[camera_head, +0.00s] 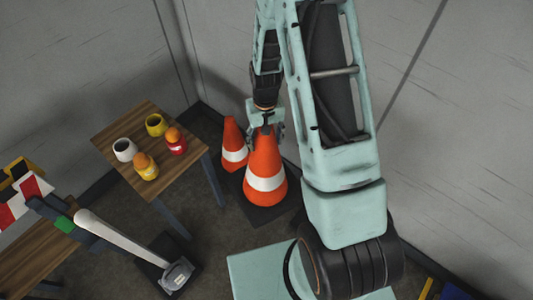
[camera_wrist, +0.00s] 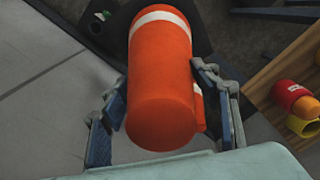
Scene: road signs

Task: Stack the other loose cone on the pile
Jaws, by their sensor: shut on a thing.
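An orange cone with a white band (camera_head: 265,168) is in the head view, right of the small table, with a dark square base near the floor. My gripper (camera_head: 266,128) is shut on its upper part. In the wrist view the cone (camera_wrist: 160,70) fills the middle, between the two fingers of my gripper (camera_wrist: 162,88). A second orange and white cone (camera_head: 233,140) stands just behind and to the left, partly hidden by the held one. I cannot tell whether the held cone's base touches anything, or whether more cones are nested beneath either cone.
A wooden table (camera_head: 128,130) bears a white mug (camera_head: 124,150), a yellow mug (camera_head: 155,125) and two cups with orange objects in them. A white post (camera_head: 128,243) with a dark base and striped signs (camera_head: 22,190) are at the left. Grey walls stand close behind the cones.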

